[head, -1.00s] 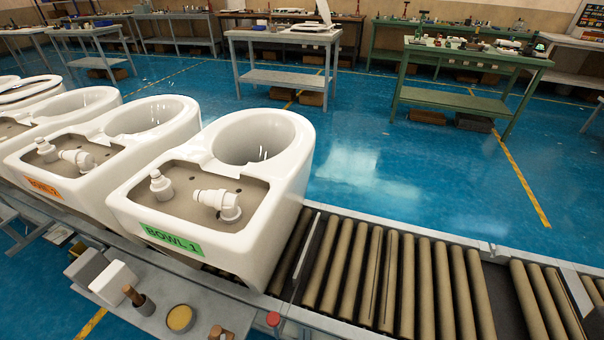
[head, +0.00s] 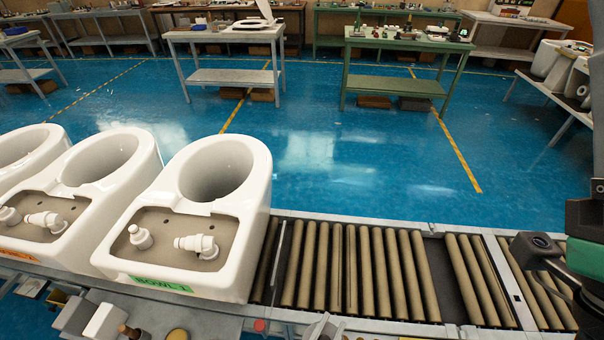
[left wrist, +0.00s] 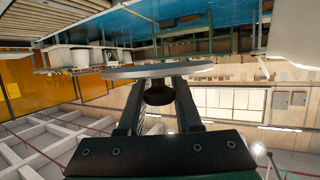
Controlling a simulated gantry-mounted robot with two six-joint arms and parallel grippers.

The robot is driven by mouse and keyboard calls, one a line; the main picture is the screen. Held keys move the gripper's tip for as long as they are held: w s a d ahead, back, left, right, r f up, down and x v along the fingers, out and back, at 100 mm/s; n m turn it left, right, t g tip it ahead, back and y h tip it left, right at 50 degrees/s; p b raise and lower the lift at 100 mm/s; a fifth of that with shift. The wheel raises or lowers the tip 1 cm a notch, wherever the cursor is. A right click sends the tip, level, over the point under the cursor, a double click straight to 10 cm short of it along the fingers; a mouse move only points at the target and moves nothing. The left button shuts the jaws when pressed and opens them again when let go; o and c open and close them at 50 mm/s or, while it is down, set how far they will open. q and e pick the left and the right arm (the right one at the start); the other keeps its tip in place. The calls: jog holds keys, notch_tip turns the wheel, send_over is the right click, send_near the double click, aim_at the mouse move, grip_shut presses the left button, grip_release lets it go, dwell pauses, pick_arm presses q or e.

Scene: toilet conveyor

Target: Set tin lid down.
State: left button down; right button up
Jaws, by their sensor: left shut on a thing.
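In the left wrist view the tin lid (left wrist: 120,73) is a thin grey disc seen nearly edge-on. A dark round knob (left wrist: 158,94) is on its near side. My left gripper (left wrist: 158,84) is shut on the lid, with the knob between its fingers. No surface shows touching the lid. In the head view I cannot make out the lid. A round yellow-topped tin (head: 178,335) is cut off by the bottom edge. A dark arm part of mine with a camera and a green band (head: 585,258) stands at the right edge; its jaws are not clear.
White toilet bowls, the nearest labelled BOWL 1 (head: 222,175), stand on the left of the roller conveyor (head: 355,270). The rollers to their right are bare. A white block (head: 104,322) and a brush handle show at the bottom left. Workbenches (head: 405,45) stand across the blue floor.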

pick_arm(q)
jog(key=shift+s+d+r+m+g+h, duration=0.15)
jog(key=shift+s+d+m+g+h, duration=0.15)
jog(key=shift+d+m+h, duration=0.2)
jog(key=shift+s+d+r+m+g+h, duration=0.1)
jog(key=shift+s+d+m+g+h, duration=0.15)
jog(key=shift+d+m+h, duration=0.2)
jog(key=s+a+r+n+t+y+p, duration=0.1)
jog(key=a+r+n+y+p, duration=0.3)
jog(key=a+r+p, duration=1)
jog(key=s+a+r+n+t+y+p, duration=0.2)
jog(key=a+r+p, duration=1.1)
jog(key=p, duration=1.1)
notch_tip(320, 180, up, 3)
jog(key=s+n+y, duration=0.1)
jog(key=n+y, duration=0.1)
jog(key=y, duration=0.1)
jog(key=shift+s+a+r, duration=0.15)
jog(key=shift+a+r, duration=0.05)
jog(key=shift+a, duration=0.15)
